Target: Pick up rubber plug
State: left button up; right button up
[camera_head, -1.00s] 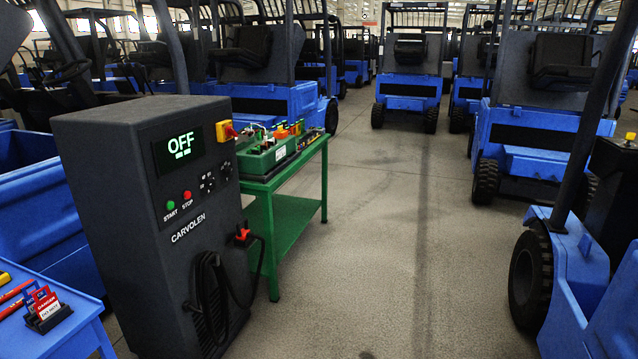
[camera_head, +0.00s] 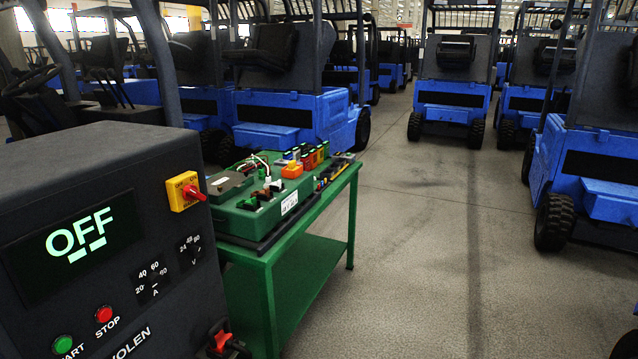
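I cannot make out a rubber plug for certain among the small parts on the green workbench (camera_head: 265,300). A green fixture box (camera_head: 240,215) sits on the bench top, with dark and white small parts and wires on it. An orange piece (camera_head: 292,170) stands on its far side. A row of small coloured blocks (camera_head: 318,154) stands just behind that. Neither of my grippers is in view.
A dark charger cabinet (camera_head: 60,310) reading OFF, with a red-and-yellow switch (camera_head: 185,191), stands close at the left, beside the bench. Blue forklifts (camera_head: 290,120) stand behind and at the right (camera_head: 590,180). The concrete floor (camera_head: 420,270) right of the bench is clear.

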aim_at(292, 165)
jog(key=i+l+u, duration=0.2)
jog(key=i, duration=0.3)
jog(key=i+l+z, duration=0.1)
jog(key=i+l, duration=0.15)
jog(key=i, duration=0.5)
jog(key=i+l+z, duration=0.15)
jog(key=i, duration=0.55)
